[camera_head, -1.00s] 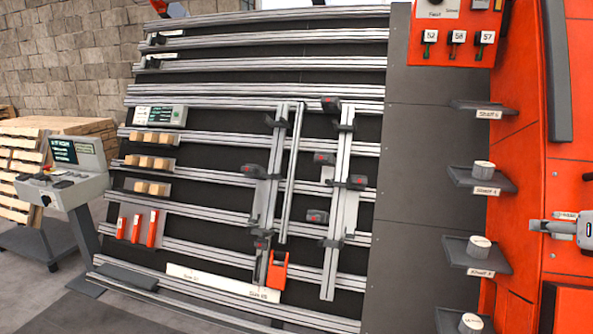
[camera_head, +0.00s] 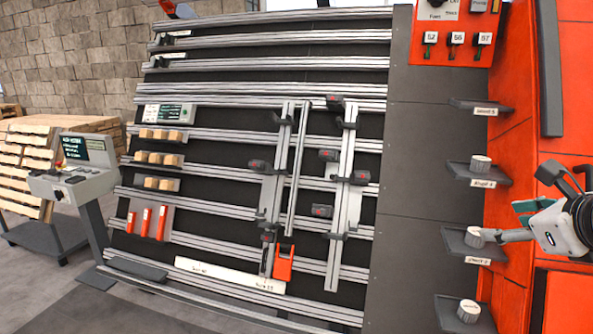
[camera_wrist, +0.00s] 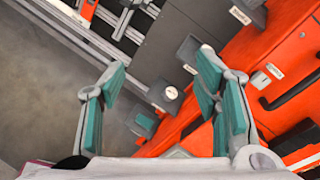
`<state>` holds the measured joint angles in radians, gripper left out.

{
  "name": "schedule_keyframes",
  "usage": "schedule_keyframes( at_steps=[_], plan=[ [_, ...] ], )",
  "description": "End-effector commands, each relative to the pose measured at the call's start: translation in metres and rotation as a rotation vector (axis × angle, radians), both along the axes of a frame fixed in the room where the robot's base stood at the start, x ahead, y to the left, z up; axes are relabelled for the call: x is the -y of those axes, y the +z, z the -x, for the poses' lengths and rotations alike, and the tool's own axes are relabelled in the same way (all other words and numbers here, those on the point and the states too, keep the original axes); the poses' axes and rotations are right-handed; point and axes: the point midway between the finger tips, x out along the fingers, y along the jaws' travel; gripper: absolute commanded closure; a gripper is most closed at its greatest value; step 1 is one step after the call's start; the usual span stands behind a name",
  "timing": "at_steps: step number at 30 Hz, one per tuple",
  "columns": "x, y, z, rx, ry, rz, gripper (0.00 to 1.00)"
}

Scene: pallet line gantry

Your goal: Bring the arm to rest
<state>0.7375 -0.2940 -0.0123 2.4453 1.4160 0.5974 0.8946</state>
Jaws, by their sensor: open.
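My gripper (camera_head: 508,222) is at the right of the head view, in front of the orange cabinet and close to the dark shelves. One pale finger overlaps the third shelf from the top in the picture; I cannot tell whether it touches. In the wrist view my gripper (camera_wrist: 162,62) has its two teal-padded fingers spread wide, with nothing held. A white round piece on a dark shelf (camera_wrist: 171,92) shows between and beyond them. My wrist is partly cut off by the right edge of the head view.
The railed rack (camera_head: 330,63) with clamps and blocks stands left. A console (camera_head: 72,184) and pallets (camera_head: 25,150) are further left.

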Motion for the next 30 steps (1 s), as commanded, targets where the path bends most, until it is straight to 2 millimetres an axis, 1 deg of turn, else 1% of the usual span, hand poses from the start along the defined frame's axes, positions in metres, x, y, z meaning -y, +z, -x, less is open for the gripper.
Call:
schedule_keyframes(
  at_steps=[1,5,6,8,9,11,12,14,15,18,22,25,27,30],
  plan=[
    [-0.018,0.001,0.0,-0.013,0.083,0.059,0.43],
    [-0.064,-0.001,0.008,-0.054,0.331,0.25,0.43],
    [-0.08,-0.002,0.012,-0.067,0.425,0.326,0.43],
    [-0.107,-0.006,0.023,-0.086,0.59,0.455,0.43],
    [-0.124,-0.009,0.033,-0.099,0.712,0.555,0.43],
    [-0.147,-0.014,0.05,-0.115,0.902,0.713,0.43],
    [-0.159,-0.018,0.062,-0.123,1.025,0.818,0.43],
    [-0.173,-0.024,0.081,-0.133,1.209,0.977,0.43],
    [-0.179,-0.027,0.094,-0.14,1.328,1.084,0.43],
    [-0.185,-0.035,0.122,-0.155,1.597,1.339,0.43],
    [-0.178,-0.038,0.147,-0.178,1.859,1.607,0.43],
    [-0.172,-0.038,0.157,-0.195,1.982,1.742,0.43],
    [-0.168,-0.038,0.161,-0.206,2.032,1.796,0.43],
    [-0.165,-0.038,0.163,-0.214,2.061,1.828,0.43]
  ],
)
